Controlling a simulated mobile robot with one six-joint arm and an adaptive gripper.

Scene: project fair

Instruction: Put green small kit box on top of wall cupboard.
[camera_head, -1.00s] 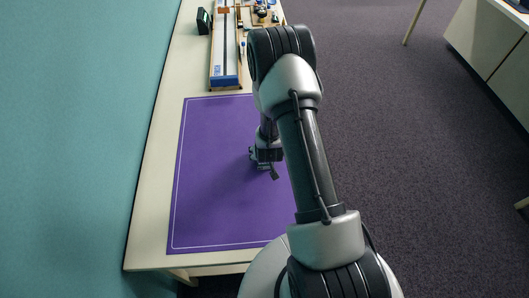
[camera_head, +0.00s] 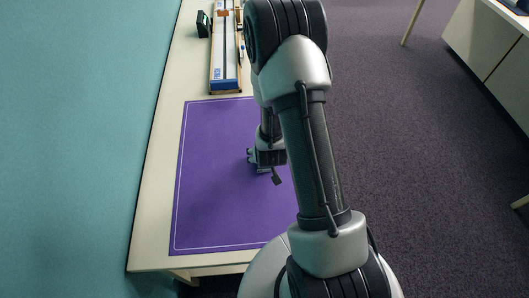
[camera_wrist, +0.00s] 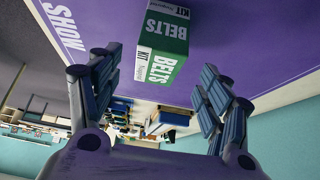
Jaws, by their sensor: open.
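The green small kit box (camera_wrist: 168,58), with white bands and the words BELTS and KIT, stands on the purple mat (camera_head: 215,180) in the wrist view. My gripper (camera_wrist: 160,78) is open, with a finger on either side of the view and the box ahead in the space between them. No finger visibly touches the box. In the head view my gripper (camera_head: 264,163) is low over the mat, and my arm and gripper hide the box. I cannot identify the wall cupboard in either view.
The mat lies on a pale table (camera_head: 150,220) along a teal wall (camera_head: 75,130). A long blue-and-white track (camera_head: 225,55) and a small dark device (camera_head: 203,24) stand further back. A pale cabinet (camera_head: 495,45) is at the far right across open dark carpet (camera_head: 430,150).

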